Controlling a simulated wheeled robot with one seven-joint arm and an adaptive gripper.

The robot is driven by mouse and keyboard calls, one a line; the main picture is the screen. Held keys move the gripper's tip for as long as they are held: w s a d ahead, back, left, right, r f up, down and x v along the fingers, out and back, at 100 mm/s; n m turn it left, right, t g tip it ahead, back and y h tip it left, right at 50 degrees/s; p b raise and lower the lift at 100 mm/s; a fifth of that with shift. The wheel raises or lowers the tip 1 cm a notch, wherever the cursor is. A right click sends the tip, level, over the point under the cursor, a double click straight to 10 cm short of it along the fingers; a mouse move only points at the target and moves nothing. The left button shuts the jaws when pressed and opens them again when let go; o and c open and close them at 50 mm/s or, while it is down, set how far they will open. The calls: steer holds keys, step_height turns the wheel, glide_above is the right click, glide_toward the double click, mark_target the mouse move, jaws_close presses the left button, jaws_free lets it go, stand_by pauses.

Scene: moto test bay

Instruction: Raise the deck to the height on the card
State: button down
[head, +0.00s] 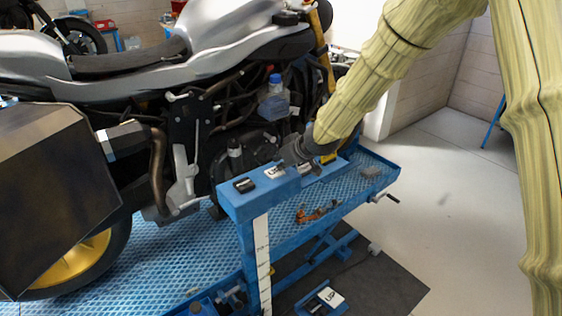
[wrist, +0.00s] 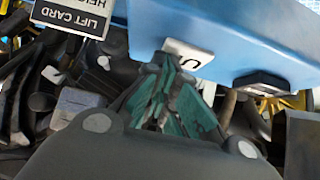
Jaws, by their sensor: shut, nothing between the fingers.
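The blue lift deck (head: 100,262) carries a silver motorcycle (head: 225,30). A white scale strip (head: 262,262) runs down a blue post at the deck's near side. On the blue box (head: 237,208) atop that post are a black switch (head: 244,185) and a white lettered label (head: 275,172). My gripper (head: 282,168) is at this label, its fingers partly hidden. In the wrist view its green fingers are shut and empty, tips close to the label (wrist: 188,55); contact is unclear. The lift card (wrist: 72,15) shows upside down and cut off; its height is unreadable.
A pedal marked UP (head: 325,299) lies on the dark floor mat (head: 385,285), with another blue unit (head: 205,304) to its left. An orange item (head: 318,214) lies on the deck. A crank handle (head: 386,198) juts out at right. The floor there is clear.

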mark_target(282, 171)
steer(key=shift+s+d+r+p, duration=0.1)
steer(key=shift+s+r+p, duration=0.05)
steer(key=shift+r+p, duration=1.7)
steer(key=b+v, duration=0.3)
steer(key=v, duration=0.7)
steer(key=shift+r, duration=0.15)
steer(key=s+d+f+m+g+h+b, duration=0.15)
steer(key=s+f, duration=0.45)
steer(key=f, duration=0.6)
steer(key=s+d+f+m+g, duration=0.15)
steer(key=s+f, duration=0.45)
steer(key=f, duration=0.6)
steer(key=s+d+f+m+g, duration=0.15)
steer(key=s+f, duration=0.45)
steer(key=f, duration=0.6)
steer(key=s+d+f+m+g+h, duration=0.1)
steer(key=s+d+f, duration=0.3)
steer(key=s, duration=0.5)
steer(key=s+d+f+m+g+h, duration=0.1)
steer(key=s+d+f, duration=0.3)
steer(key=s, duration=0.5)
steer(key=s+d+f+m+g+h+b, duration=0.1)
steer(key=s+d+f, duration=0.3)
steer(key=s+f, duration=0.4)
steer(key=shift+s+h, duration=0.45)
steer(key=shift+s, duration=0.2)
